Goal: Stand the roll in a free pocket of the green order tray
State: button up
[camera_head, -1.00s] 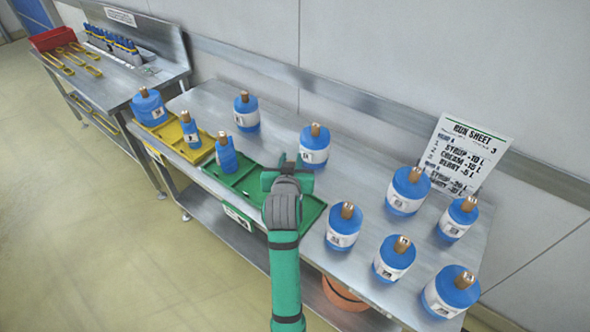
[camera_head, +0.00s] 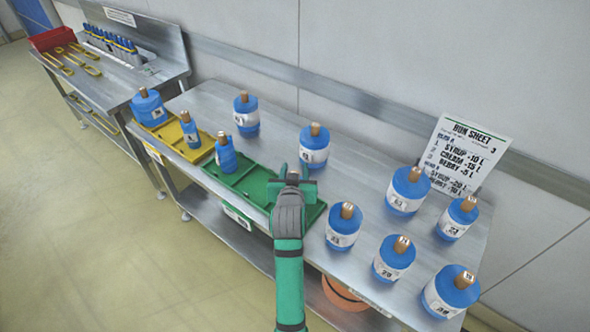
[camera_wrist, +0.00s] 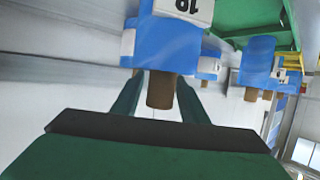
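The green order tray (camera_head: 249,196) lies along the front edge of the table. A blue roll (camera_head: 226,157) stands in its left end. The pocket beside it looks empty, and the right part is partly hidden by my gripper and arm. My gripper (camera_head: 293,180) is above the tray's right part, in front of a blue roll with a white label (camera_head: 314,150) standing on the table behind the tray. In the wrist view my gripper (camera_wrist: 157,100) is open. A blue roll (camera_wrist: 165,47) appears ahead, its brown core lined up between the fingers. I cannot tell how far beyond them it is.
A yellow tray (camera_head: 172,133) with blue rolls adjoins on the left. Another roll (camera_head: 246,113) stands behind. Several rolls, including a near one (camera_head: 343,228), stand on the right around a run sheet (camera_head: 466,155).

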jog(key=shift+r, duration=0.1)
jog(key=shift+s+r, duration=0.1)
jog(key=shift+s, duration=0.1)
jog(key=d+v, duration=0.1)
jog(key=v, duration=1.1)
jog(key=s+f, duration=1.4)
jog(key=s, duration=0.2)
jog(key=s+r+t, duration=0.1)
jog(key=s, duration=2.2)
jog(key=shift+d+n+y, duration=0.3)
jog(key=shift+d+y, duration=0.05)
jog(key=shift+y, duration=0.05)
jog(key=shift+s, duration=0.1)
